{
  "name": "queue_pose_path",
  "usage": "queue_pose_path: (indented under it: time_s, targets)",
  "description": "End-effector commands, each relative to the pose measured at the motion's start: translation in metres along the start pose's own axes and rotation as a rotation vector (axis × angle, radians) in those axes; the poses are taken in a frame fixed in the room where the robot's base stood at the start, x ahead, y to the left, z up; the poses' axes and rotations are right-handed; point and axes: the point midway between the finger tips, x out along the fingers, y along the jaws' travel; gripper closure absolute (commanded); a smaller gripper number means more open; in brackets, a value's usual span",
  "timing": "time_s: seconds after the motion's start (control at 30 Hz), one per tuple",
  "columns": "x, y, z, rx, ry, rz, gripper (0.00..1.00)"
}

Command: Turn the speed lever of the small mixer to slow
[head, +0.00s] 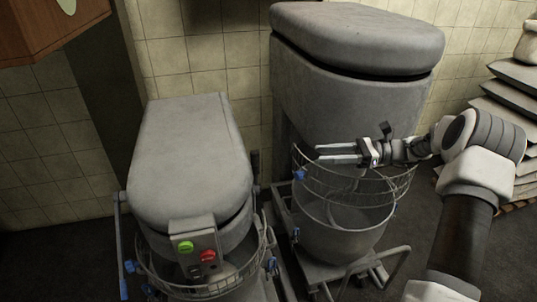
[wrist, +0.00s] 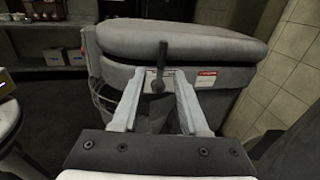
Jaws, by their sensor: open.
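The small mixer (head: 190,165) stands at the left in the head view, with a grey rounded top and a wire guard over its bowl. Its dark speed lever (head: 255,163) shows on its right side. In the wrist view the lever (wrist: 162,58) points upright from a round pivot on the grey side of the mixer (wrist: 185,40). My gripper (head: 318,153) is open and empty, to the right of the lever and apart from it. In the wrist view the lever appears between the two fingers (wrist: 158,76), beyond the tips. Markings behind the lever are too small to read.
A larger mixer (head: 355,100) with a bowl (head: 340,228) and wire guard (head: 385,190) stands close behind and below my gripper. A green and red button panel (head: 197,255) is on the small mixer's front. Stacked sacks (head: 515,110) lie at the far right.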

Motion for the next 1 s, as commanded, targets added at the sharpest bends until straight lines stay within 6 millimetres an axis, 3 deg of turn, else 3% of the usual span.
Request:
queue_pose_path:
  time_s: [0.13, 0.27, 0.8, 1.0]
  targets:
    - [-0.005, -0.004, -0.006, 0.016, -0.037, -0.016, 0.56]
    - [0.007, -0.004, -0.004, 0.017, -0.041, -0.014, 0.56]
    - [0.12, -0.005, 0.0, 0.016, -0.038, -0.013, 0.56]
    - [0.152, -0.006, 0.001, 0.016, -0.037, -0.014, 0.56]
